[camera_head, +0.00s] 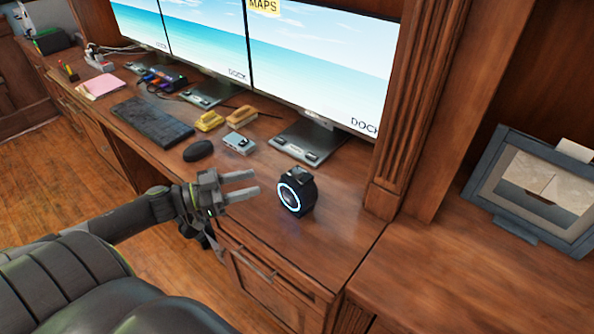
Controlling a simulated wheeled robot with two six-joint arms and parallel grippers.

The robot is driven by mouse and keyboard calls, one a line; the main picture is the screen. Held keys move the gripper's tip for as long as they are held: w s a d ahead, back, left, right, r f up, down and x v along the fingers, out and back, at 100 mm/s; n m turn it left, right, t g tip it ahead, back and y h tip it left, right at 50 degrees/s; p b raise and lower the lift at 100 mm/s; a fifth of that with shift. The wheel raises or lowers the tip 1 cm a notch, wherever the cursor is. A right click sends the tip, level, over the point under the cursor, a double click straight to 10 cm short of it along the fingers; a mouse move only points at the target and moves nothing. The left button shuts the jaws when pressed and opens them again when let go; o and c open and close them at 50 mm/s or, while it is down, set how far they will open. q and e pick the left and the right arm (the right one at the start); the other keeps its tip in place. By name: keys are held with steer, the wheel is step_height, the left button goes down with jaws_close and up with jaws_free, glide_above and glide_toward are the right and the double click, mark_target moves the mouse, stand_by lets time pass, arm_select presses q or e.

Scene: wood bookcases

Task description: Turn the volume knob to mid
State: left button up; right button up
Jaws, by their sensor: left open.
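A small black device with a glowing blue-white ring on its front (296,192) stands on the wooden desk, right of the middle. It has a darker cap on its top; which part is the volume knob I cannot tell for sure, and no setting marks are readable. My left gripper (256,184) is open and empty in front of the desk's front edge, just left of the device and apart from it. Its fingers point right, toward the device. My right gripper is not in view.
Monitors (322,62) stand along the back. A small grey box (239,143), yellow items (209,121), a mouse (198,150) and a keyboard (152,121) lie left of the device. A wooden pillar (408,110) and a framed stand (532,190) are to the right. Desk around the device is clear.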

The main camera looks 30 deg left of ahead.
mark_target(293, 172)
arm_select(q)
steer(key=p+x, duration=0.1)
steer(key=x, duration=1)
steer(key=shift+w+r, duration=0.1)
steer(key=shift+r, duration=0.05)
steer(key=shift+x, duration=0.85)
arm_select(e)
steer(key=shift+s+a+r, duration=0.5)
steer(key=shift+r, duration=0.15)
arm_select(q)
jaws_close()
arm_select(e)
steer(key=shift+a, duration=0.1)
arm_select(q)
steer(key=shift+m+g+h, duration=0.3)
steer(key=shift+h, duration=0.1)
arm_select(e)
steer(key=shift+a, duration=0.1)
